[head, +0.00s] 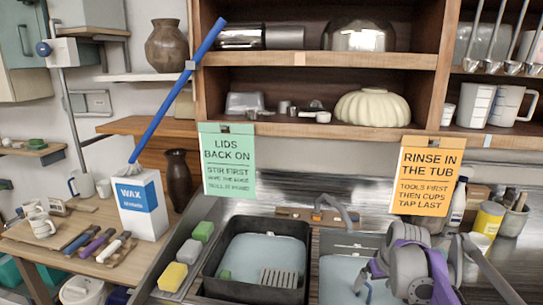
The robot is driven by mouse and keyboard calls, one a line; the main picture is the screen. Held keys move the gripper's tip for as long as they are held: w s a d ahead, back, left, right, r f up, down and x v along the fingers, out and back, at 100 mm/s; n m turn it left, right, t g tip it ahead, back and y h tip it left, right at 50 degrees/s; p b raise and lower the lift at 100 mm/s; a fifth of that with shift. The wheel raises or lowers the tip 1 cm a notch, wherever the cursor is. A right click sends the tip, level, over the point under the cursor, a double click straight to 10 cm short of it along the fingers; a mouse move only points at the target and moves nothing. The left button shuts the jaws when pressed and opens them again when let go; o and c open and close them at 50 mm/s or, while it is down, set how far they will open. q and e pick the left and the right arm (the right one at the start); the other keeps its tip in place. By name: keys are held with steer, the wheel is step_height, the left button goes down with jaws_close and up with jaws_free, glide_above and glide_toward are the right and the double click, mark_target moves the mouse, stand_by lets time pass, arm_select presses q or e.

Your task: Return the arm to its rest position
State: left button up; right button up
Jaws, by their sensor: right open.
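My right arm, grey and purple, comes in at the bottom right, over the right-hand basin of the sink. Its gripper (364,284) is open, with nothing seen between its fingers, above the pale water of that basin (338,272). The lower part of the arm is cut off by the picture's edge. My left arm and gripper are not in view.
A dark tub (211,262) with water and a slotted rack sits left of the arm. Sponges (173,277) line the sink's left edge. A tap (333,207), a hanging orange sign (426,178) and a yellow can (487,220) stand behind.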

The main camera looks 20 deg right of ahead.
steer(key=s+a+f+n, duration=0.1)
steer(key=s+a+f, duration=0.2)
steer(key=a, duration=0.6)
steer(key=s+a+f+n+y, duration=0.1)
steer(key=s+a+f, duration=0.3)
steer(key=a, duration=0.5)
steer(key=s+a+f+n+t, duration=0.1)
steer(key=s+a+f, duration=0.3)
steer(key=s+a, duration=0.3)
steer(key=a, duration=0.2)
steer(key=shift+a+f+y, duration=0.25)
steer(key=shift+a+y, duration=0.05)
